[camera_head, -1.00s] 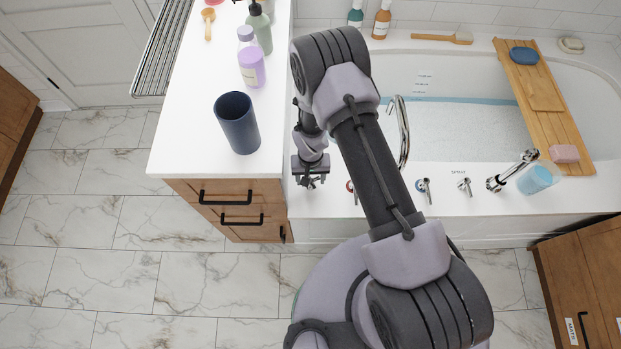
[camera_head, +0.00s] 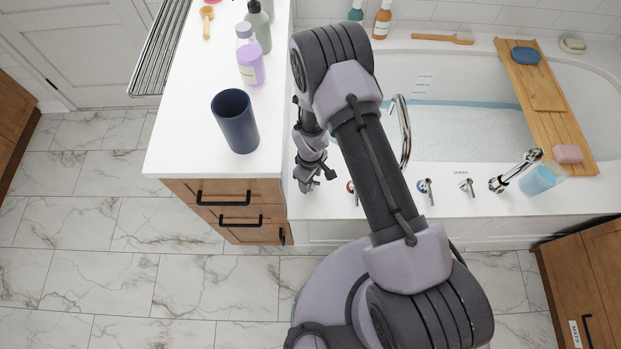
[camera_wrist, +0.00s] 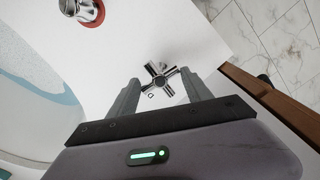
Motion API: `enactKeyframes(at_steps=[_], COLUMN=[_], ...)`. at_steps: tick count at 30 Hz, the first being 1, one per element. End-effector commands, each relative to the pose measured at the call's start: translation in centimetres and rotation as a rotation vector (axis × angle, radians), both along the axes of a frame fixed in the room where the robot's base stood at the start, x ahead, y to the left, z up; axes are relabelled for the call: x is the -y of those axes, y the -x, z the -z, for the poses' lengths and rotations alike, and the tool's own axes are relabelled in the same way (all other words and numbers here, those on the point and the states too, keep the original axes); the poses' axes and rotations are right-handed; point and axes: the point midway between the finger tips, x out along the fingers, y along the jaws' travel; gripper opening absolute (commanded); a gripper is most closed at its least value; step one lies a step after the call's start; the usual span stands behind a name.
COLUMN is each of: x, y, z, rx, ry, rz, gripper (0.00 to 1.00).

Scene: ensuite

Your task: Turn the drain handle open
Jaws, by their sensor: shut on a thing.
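The drain handle (camera_wrist: 160,77) is a small chrome cross-shaped handle on the white tub deck, seen in the wrist view. My gripper (camera_wrist: 158,84) has its two grey fingers on either side of it and is shut on it. In the head view my gripper (camera_head: 317,179) is low over the left end of the tub's front deck, beside the counter. There the gripper and wrist hide most or all of the handle.
A red-ringed chrome tap handle (camera_wrist: 91,12) stands nearby; more chrome handles (camera_head: 425,188) and a hand shower (camera_head: 515,170) line the deck to the right. The counter (camera_head: 185,140) with a dark blue cup (camera_head: 235,122) borders my wrist on the left. Water fills the tub.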

Motion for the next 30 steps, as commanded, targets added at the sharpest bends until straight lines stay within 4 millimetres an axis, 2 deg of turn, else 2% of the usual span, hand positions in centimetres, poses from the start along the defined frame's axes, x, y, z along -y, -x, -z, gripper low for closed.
enactKeyframes(at_steps=[12, 30], x=[-0.05, -0.07], y=[-0.13, -0.14], z=[-0.06, -0.08], rx=[0.003, 0.004], ry=[-0.001, -0.001], rz=[-0.196, -0.233], gripper=[0.17, 0.17])
